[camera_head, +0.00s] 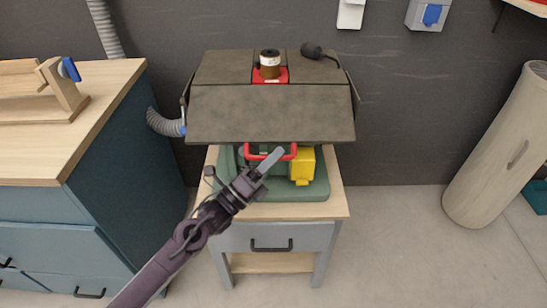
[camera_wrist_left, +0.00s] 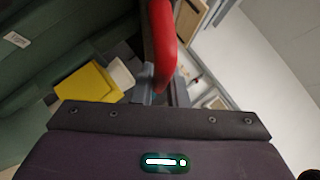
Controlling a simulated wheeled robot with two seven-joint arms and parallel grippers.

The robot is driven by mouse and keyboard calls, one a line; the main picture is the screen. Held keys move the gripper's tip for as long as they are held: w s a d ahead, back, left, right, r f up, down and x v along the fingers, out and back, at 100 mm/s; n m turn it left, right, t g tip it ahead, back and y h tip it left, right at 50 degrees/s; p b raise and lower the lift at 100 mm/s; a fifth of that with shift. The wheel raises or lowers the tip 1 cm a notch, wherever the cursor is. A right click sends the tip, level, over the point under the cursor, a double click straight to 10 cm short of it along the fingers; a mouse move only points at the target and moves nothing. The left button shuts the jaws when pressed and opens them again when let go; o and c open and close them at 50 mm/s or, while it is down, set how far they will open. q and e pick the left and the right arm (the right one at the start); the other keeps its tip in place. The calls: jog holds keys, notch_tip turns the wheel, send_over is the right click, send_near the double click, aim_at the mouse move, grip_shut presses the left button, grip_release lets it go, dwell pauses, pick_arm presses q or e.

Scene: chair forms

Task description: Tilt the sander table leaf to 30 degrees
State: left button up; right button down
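The sander stands on a small cabinet, with a dark grey table leaf (camera_head: 270,113) along its front. The leaf's exact angle cannot be read. A red handle (camera_head: 289,152) shows just below the leaf's front edge; a red bar (camera_wrist_left: 162,35) also fills the top middle of the left wrist view. My left gripper (camera_head: 272,160) reaches up from the lower left to this handle. In the left wrist view its grey fingers (camera_wrist_left: 164,94) are close together with the red bar between them; the exact contact is partly hidden. My right gripper is in neither view.
The green sander base with a yellow box (camera_head: 302,166) sits under the leaf. A spindle (camera_head: 270,65) rises through the tabletop behind the leaf. A blue workbench (camera_head: 125,150) is close on the left, with a grey hose (camera_head: 163,124) beside it.

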pick_arm(q)
jog(key=o, duration=0.4)
